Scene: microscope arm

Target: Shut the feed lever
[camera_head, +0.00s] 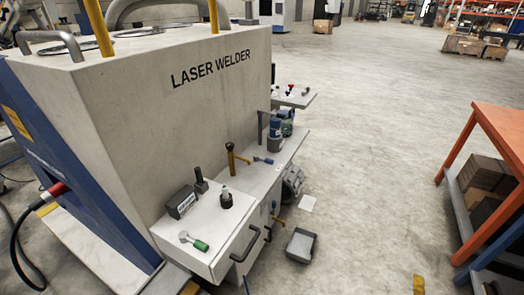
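I cannot tell which control is the feed lever, as no readable label marks it. On the near panel (215,228) of the laser welder (175,115), a green-handled lever (200,245) lies low near the front edge. My gripper is not in view.
A dark box (182,202) sits on the panel, its label too small to read. Dark bar handles (245,245) stick out at the front. A grey tray (301,244) lies on the floor. An orange bench (505,125) stands at right.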

